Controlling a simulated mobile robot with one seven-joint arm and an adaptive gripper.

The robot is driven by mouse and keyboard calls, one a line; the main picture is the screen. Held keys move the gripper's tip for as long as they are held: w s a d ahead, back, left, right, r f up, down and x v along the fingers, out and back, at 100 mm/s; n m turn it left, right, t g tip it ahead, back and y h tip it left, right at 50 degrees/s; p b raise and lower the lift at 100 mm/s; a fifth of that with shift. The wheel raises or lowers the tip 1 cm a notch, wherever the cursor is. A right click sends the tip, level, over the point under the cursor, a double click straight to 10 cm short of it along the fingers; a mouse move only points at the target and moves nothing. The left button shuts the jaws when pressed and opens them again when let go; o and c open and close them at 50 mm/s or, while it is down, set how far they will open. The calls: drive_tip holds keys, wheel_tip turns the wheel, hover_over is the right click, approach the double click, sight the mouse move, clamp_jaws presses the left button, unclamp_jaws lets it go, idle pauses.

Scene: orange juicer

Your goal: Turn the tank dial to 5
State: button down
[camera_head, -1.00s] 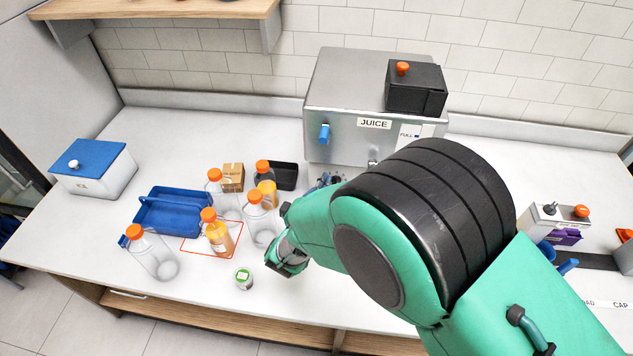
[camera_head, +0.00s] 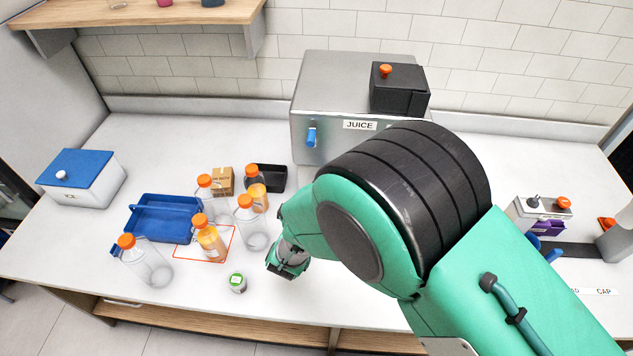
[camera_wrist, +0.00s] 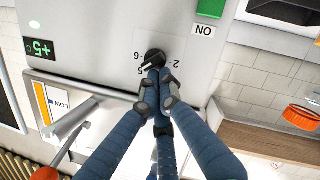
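The tank is the steel juice machine (camera_head: 330,90) at the back of the counter. Its black dial (camera_wrist: 155,56) shows in the wrist view, with printed numbers around it, upside down there. In the head view my arm hides the gripper and the dial. A green display (camera_wrist: 40,48) reads +5 upside down.
Near the dial are a green button (camera_wrist: 211,8) and a level gauge (camera_wrist: 45,102) marked LOW. On the counter, left of my arm, stand bottles with orange caps (camera_head: 211,240), a blue tray (camera_head: 165,222), a small jar (camera_head: 237,283) and a white-and-blue box (camera_head: 80,178).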

idle(0.6)
drive_tip(key=a+r+p, duration=0.2)
drive_tip(key=r+p, duration=0.1)
drive_tip(key=shift+a+r, duration=0.2)
drive_tip(key=shift+a, duration=0.2)
drive_tip(key=p+v, duration=0.1)
drive_tip(key=v, duration=0.9)
drive_tip(key=shift+d+f, duration=0.1)
